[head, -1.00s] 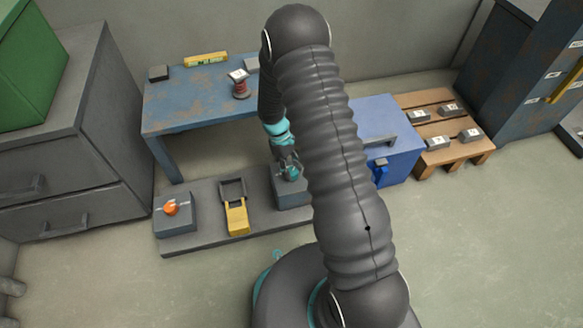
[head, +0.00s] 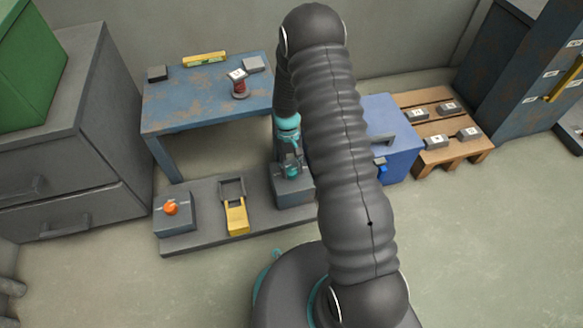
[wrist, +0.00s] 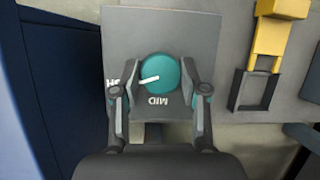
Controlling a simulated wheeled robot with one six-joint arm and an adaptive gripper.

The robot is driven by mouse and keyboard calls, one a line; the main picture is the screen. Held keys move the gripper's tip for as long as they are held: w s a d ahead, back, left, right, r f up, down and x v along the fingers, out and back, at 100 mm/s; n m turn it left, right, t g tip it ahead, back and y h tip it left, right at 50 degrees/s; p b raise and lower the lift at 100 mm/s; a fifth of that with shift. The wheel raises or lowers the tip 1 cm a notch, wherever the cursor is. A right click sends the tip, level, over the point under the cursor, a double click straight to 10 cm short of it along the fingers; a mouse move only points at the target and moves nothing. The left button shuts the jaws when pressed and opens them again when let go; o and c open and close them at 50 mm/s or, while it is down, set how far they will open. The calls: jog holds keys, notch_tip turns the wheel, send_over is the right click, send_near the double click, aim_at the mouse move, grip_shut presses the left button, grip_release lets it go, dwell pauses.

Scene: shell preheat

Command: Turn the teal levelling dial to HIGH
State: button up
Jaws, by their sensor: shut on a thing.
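The teal levelling dial (wrist: 163,72) sits on top of a grey block (wrist: 150,25). In the wrist view its white pointer points left and slightly down, toward a label partly hidden by a finger; only an H and part of another letter show. The MID label (wrist: 158,101) is readable, upside down, below the dial. My gripper (wrist: 165,68) is shut on the dial, one finger on each side. In the head view my gripper (head: 291,166) comes down onto the dial (head: 292,173) on the grey block (head: 291,191).
A yellow lever (head: 236,213) and a block with an orange knob (head: 171,208) share the grey base plate. A blue table (head: 205,95) with a red spool (head: 239,87) stands behind. A blue box (head: 404,140) and a pallet (head: 445,150) are to the right.

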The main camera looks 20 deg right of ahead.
dwell(0.3)
jog(key=o, duration=1.1)
jog(key=shift+o, duration=0.2)
jog(key=shift+r, duration=0.1)
jog(key=v, duration=1.1)
jog(key=shift+w+r, duration=0.15)
jog(key=shift+r, duration=0.25)
